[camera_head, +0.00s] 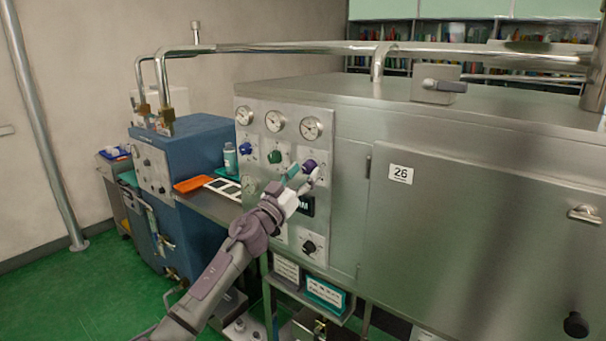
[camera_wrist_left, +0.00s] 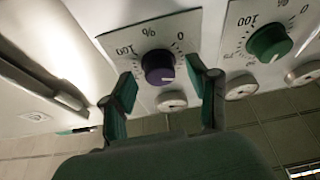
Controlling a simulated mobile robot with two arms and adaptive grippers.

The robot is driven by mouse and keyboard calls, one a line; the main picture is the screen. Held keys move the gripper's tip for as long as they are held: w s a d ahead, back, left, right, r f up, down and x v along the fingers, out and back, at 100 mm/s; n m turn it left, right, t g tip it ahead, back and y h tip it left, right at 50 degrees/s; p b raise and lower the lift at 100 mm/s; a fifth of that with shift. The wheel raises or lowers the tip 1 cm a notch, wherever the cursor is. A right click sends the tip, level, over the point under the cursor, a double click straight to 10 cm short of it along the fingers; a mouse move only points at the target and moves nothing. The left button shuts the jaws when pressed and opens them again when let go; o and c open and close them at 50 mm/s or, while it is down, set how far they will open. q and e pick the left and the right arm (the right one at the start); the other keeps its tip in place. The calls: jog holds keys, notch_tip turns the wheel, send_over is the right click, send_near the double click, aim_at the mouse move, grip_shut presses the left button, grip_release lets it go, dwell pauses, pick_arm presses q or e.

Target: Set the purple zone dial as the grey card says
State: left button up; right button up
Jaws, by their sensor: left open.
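The purple zone dial (camera_head: 309,164) is a round knob on a white plate on the steel machine's front panel, right of a green dial (camera_head: 274,157) and a blue dial (camera_head: 246,148). In the left wrist view the purple dial (camera_wrist_left: 156,66) shows between my fingers, on a plate marked %, 0 and 100. A pale mark shows on its knob. My left gripper (camera_head: 304,176) is open, one finger either side of the dial; I cannot tell whether they touch it. A grey-framed card (camera_head: 286,270) stands low on the machine; its text is unreadable. My right gripper is out of view.
Round gauges (camera_head: 311,128) sit above the dials. A black knob (camera_head: 309,247) is lower on the panel. A teal-framed card (camera_head: 325,294) stands beside the grey one. A blue cabinet (camera_head: 190,160) and an orange tray (camera_head: 193,184) are to the left.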

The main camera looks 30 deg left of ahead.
pick_arm(q)
grip_shut()
